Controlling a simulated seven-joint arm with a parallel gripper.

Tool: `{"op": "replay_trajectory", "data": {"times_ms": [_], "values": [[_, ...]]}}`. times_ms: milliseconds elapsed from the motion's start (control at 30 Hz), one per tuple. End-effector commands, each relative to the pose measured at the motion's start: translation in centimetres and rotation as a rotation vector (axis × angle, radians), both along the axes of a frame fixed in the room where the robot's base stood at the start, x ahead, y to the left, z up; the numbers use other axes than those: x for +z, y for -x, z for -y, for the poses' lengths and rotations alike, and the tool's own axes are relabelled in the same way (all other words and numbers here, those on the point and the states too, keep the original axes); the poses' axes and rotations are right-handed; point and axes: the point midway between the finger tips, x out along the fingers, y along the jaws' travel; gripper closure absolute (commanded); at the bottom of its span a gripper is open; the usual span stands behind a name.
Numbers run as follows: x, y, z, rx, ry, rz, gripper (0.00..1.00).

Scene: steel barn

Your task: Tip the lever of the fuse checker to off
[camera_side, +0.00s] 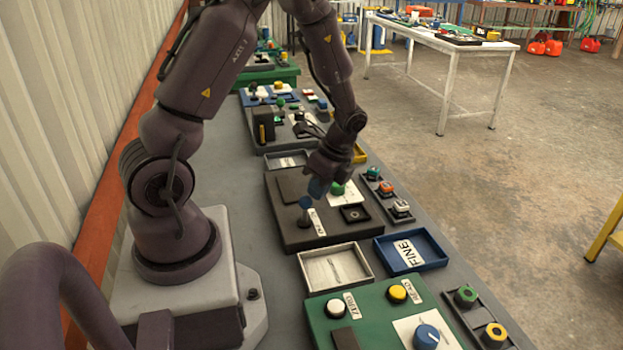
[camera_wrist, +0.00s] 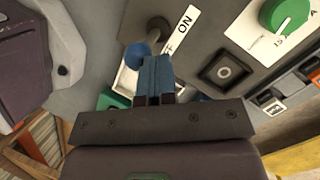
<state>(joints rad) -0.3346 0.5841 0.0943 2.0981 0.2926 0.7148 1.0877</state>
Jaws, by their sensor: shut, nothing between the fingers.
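The fuse checker (camera_side: 285,236) is a dark grey box on the bench. Its lever (camera_side: 305,204) has a dark stem and a blue ball end, and stands near the left part of the box. The ball also shows in the wrist view (camera_wrist: 137,54), beside a white label (camera_wrist: 182,28) reading ON, with OFF partly covered. I cannot tell which way the lever is tipped. My gripper (camera_side: 317,188) is shut and empty, its blue fingertips (camera_wrist: 156,66) close beside the ball. I cannot tell whether they touch it.
The box also carries a green knob (camera_wrist: 284,14) and a black square button (camera_wrist: 223,70). A grey tray (camera_side: 365,279), a blue tray (camera_side: 440,262) and a green panel (camera_side: 322,330) lie in front. A strip of buttons (camera_side: 385,190) is to the right.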

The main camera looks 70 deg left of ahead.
Motion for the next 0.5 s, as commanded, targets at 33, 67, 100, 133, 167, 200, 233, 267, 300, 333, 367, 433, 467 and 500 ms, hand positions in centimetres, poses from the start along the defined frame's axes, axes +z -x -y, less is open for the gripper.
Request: {"op": "replay_trajectory", "data": {"times_ms": [33,67,100,133,167,200,233,267,300,333,367,433,467,500], "values": [[0.0,0.1,0.3,-0.001,0.001,-0.002,1.00],[0.0,0.1,0.5,-0.001,0.001,-0.002,1.00],[-0.1,0.1,0.6,-0.001,0.001,-0.002,1.00],[-0.1,0.0,0.8,-0.001,0.001,-0.002,1.00],[-0.1,0.0,0.9,-0.001,0.001,-0.002,1.00],[-0.1,0.0,1.1,0.000,0.001,-0.002,1.00],[-0.1,0.0,1.2,0.000,0.001,-0.002,1.00],[-0.2,0.0,1.3,-0.001,0.002,-0.002,1.00],[-0.2,0.0,1.4,-0.001,0.002,-0.002,1.00],[-0.2,0.0,1.4,-0.001,0.002,-0.002,1.00],[-0.2,0.0,1.5,-0.001,0.002,-0.002,1.00],[-0.2,0.0,1.6,-0.001,0.002,-0.002,1.00],[-0.2,0.0,1.6,-0.001,0.002,-0.002,1.00],[-0.3,0.0,1.7,-0.001,0.002,-0.002,1.00]]}}
